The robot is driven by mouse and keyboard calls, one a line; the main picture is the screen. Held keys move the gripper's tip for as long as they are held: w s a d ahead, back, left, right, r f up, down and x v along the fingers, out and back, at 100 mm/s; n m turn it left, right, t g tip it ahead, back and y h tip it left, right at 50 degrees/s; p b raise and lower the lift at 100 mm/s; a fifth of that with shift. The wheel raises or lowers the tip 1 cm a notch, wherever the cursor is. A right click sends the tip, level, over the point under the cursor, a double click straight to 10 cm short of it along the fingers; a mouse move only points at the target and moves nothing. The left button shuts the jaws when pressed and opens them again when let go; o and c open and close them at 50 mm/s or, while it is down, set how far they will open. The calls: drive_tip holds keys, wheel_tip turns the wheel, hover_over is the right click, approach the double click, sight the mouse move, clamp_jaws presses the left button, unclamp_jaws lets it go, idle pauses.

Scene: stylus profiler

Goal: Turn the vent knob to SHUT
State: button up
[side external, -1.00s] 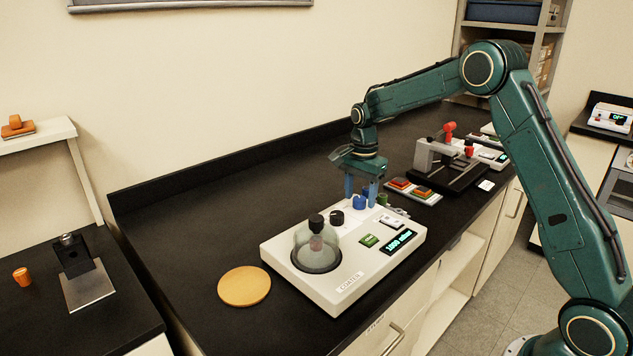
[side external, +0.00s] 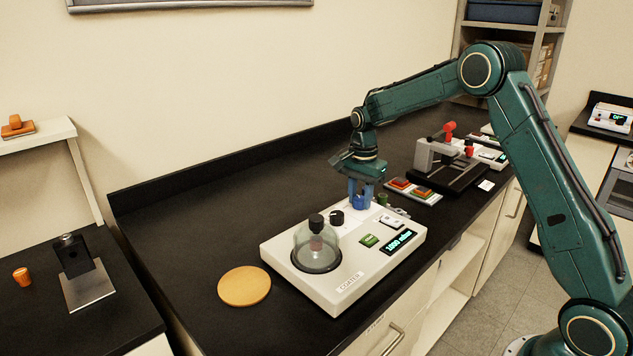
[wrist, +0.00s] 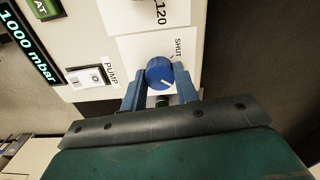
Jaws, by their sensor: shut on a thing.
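The vent knob is a round blue knob (side external: 362,203) at the back right corner of the white coater (side external: 345,285). In the wrist view the knob (wrist: 159,72) sits on a white label, with the word SHUT (wrist: 178,48) above and to its right. A small pale mark on its face lies toward the lower right, not toward SHUT. My gripper (side external: 360,195) is above the knob, its blue fingers shut on the knob's sides. In the wrist view my gripper (wrist: 160,80) has one finger on each side of it.
A glass bell jar (side external: 316,245), a black knob (side external: 337,217), a green button (side external: 369,240) and a display reading 1000 mbar (side external: 398,241) are on the coater. A PUMP switch (wrist: 88,77) is near my fingers. An orange disc (side external: 244,286) lies left on the bench.

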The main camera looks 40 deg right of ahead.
drive_tip(key=shift+n, duration=0.3)
drive_tip(key=n, duration=0.3)
drive_tip(key=shift+n, duration=0.3)
drive_tip(key=n, duration=0.3)
drive_tip(key=shift+n, duration=0.3)
drive_tip(key=n, duration=0.3)
drive_tip(key=shift+n, duration=2.5)
drive_tip(key=o, duration=1)
drive_tip(key=shift+r, duration=0.1)
